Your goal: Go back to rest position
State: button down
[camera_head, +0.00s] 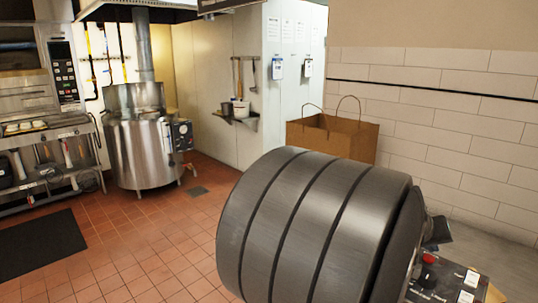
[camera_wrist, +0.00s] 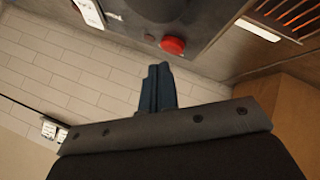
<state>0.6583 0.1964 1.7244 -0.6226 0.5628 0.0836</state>
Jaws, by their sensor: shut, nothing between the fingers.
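My gripper (camera_wrist: 158,72) shows in the wrist view as two dark blue-black fingers closed together, with nothing seen between them. They point toward a dark control panel (camera_wrist: 150,25) with a red button (camera_wrist: 172,46); I cannot tell the exact gap. In the head view a small dark part of my gripper (camera_head: 438,232) shows at the right, just above and behind the panel (camera_head: 450,282) and its red button (camera_head: 428,259). The rest of my gripper is hidden in the head view.
A brown paper bag (camera_head: 335,137) stands behind, near the tiled wall (camera_head: 450,125). A steel kettle (camera_head: 140,150) stands at the back left, beside an oven unit (camera_head: 45,90). The red tiled floor (camera_head: 150,240) is open, with a black mat (camera_head: 40,243) at left.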

jog(key=shift+f, duration=0.65)
jog(key=shift+r, duration=4.9)
jog(key=s+d+f+m+g+y, duration=0.1)
jog(key=s+d+f+m+y, duration=0.1)
jog(key=d+f+m, duration=0.5)
jog(key=s+d+f+m+g+y, duration=0.1)
jog(key=s+d+f+m+y, duration=0.2)
jog(key=d+f+m, duration=0.4)
jog(key=s+d+f+m+g+y, duration=0.2)
jog(key=s+d+f+m+y, duration=0.1)
jog(key=d+f+m, duration=0.4)
jog(key=shift+d+f, duration=1.9)
jog(key=shift+d, duration=0.25)
jog(key=shift+s+d+f+m, duration=0.25)
jog(key=shift+f+m, duration=0.2)
jog(key=shift+m, duration=0.05)
